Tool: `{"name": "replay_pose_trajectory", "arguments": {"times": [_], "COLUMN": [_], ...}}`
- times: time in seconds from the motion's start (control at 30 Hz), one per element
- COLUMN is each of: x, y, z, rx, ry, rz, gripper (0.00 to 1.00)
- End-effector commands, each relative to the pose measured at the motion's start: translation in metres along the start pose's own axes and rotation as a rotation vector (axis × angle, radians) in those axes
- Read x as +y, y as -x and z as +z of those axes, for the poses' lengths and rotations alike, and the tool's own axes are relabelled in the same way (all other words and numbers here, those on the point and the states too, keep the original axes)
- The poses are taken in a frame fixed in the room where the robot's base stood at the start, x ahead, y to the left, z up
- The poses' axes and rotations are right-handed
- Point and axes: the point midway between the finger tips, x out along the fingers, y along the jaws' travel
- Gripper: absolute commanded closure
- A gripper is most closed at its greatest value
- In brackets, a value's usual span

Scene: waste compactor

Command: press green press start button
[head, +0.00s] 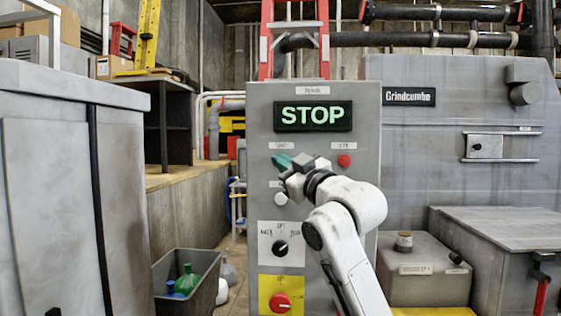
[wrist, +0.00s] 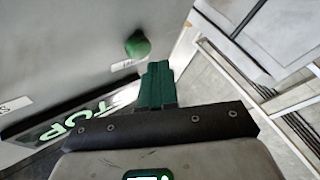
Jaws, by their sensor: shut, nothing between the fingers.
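The green button (wrist: 137,45) stands out from the grey control panel in the wrist view, with a white label beside it. My gripper (wrist: 157,66) has its green fingers shut together and empty. In that view the fingertips are just below and right of the button, with a gap in the picture; depth is hard to judge. In the head view my gripper (head: 284,162) is in front of the panel (head: 330,216), under the left label. The green button cannot be told apart from the green fingers there. The panel display (head: 313,116) reads STOP in green.
A red button (head: 344,160) is right of my gripper. Below are a white button (head: 280,199), a black selector knob (head: 281,247) and a red knob (head: 280,302) on yellow. A bin with bottles (head: 199,270) stands lower left. Grey machinery (head: 460,175) fills the right.

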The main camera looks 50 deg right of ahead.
Motion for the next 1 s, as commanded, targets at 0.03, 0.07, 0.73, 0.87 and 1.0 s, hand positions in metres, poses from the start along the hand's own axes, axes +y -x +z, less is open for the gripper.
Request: {"name": "replay_pose_trajectory", "arguments": {"times": [0.03,0.07,0.73,0.87,1.0], "x": [0.0,0.0,0.0007,0.0025,0.0042], "y": [0.0,0.0,-0.001,-0.004,-0.006], "z": [0.0,0.0,0.0007,0.0025,0.0036], "rx": [0.0,0.0,0.0,-0.001,0.0], "ry": [0.0,0.0,0.0,-0.001,-0.001], "rz": [0.0,0.0,0.0,-0.001,-0.001], "gripper": [1.0,1.0,1.0,1.0,1.0]}}
